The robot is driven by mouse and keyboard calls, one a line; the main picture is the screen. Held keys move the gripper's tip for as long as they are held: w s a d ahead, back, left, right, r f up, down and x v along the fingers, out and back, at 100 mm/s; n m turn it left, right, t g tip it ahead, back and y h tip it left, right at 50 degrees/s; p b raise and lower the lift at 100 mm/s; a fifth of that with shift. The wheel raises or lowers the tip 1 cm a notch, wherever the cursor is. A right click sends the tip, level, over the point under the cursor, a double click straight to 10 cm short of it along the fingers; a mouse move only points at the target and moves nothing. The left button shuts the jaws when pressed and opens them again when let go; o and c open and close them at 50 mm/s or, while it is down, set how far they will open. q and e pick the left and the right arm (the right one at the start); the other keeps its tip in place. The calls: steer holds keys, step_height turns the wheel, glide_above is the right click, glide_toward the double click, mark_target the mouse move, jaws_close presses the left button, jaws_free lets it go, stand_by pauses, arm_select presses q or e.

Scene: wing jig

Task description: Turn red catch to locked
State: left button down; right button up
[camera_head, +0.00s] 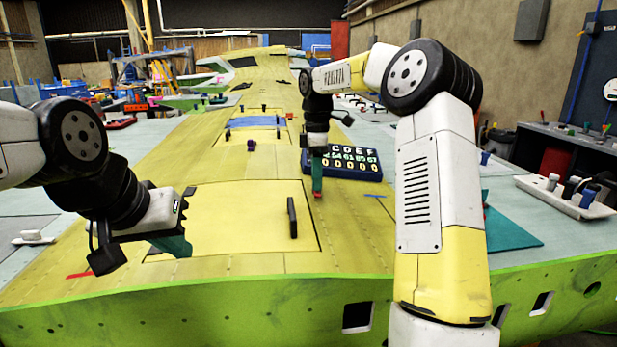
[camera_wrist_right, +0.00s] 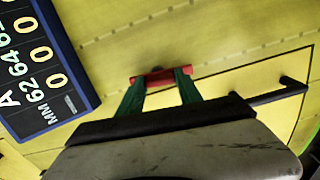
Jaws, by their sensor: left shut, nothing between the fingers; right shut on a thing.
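The red catch (camera_wrist_right: 160,77) lies on the yellow wing skin beside the dark seam of a panel, seen in the right wrist view. Its bar runs across between my fingertips. In the head view only a small bit of the catch (camera_head: 318,195) shows under my right gripper (camera_head: 317,186). My right gripper points down, and its green fingers (camera_wrist_right: 160,82) are shut on the catch. No locked marking is readable beside it. My left gripper (camera_head: 178,246) is shut and empty, low over the wing at the left, away from the catch.
The yellow panel (camera_head: 225,215) carries a black upright handle (camera_head: 291,217), near the catch. A blue board with white characters (camera_head: 343,178) lies close beyond my right gripper. A teal sheet (camera_head: 511,231) and a white tray (camera_head: 566,204) are at the right.

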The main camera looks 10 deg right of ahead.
steer(key=m, duration=0.4)
steer(key=shift+a, duration=0.1)
steer(key=m, duration=0.4)
steer(key=shift+m, duration=0.4)
steer(key=m, duration=0.4)
steer(key=shift+w+r, duration=0.1)
steer(key=shift+w, duration=0.05)
steer(key=shift+m, duration=1.9)
steer(key=o, duration=1.4)
